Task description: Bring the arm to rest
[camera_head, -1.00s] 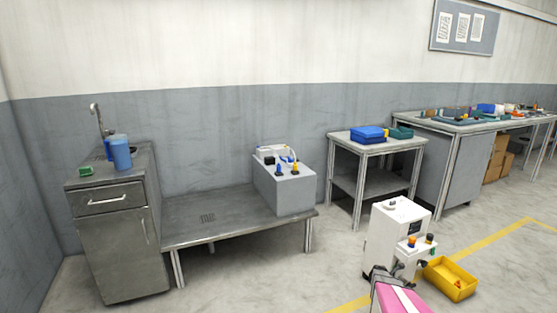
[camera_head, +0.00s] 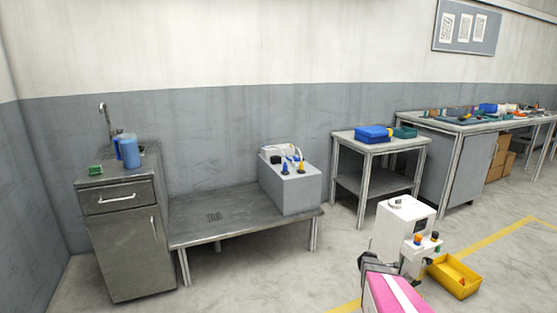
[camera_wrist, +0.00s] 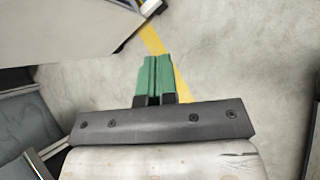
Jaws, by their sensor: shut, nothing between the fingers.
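My gripper (camera_wrist: 155,78) shows in the wrist view with its two green fingers side by side, shut and empty. It points over bare grey floor and a yellow floor line. In the head view, a pink part with a white stripe and a dark end (camera_head: 392,294) rises at the lower right; I cannot tell for sure whether it is my arm. I cannot make out the gripper's fingers in the head view.
A white machine with knobs (camera_head: 402,225) and a yellow bin (camera_head: 455,290) stand close to the pink part. A low metal bench (camera_head: 220,222), a sink cabinet (camera_head: 130,250) and a small table (camera_head: 350,140) line the wall. Front-centre floor is clear.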

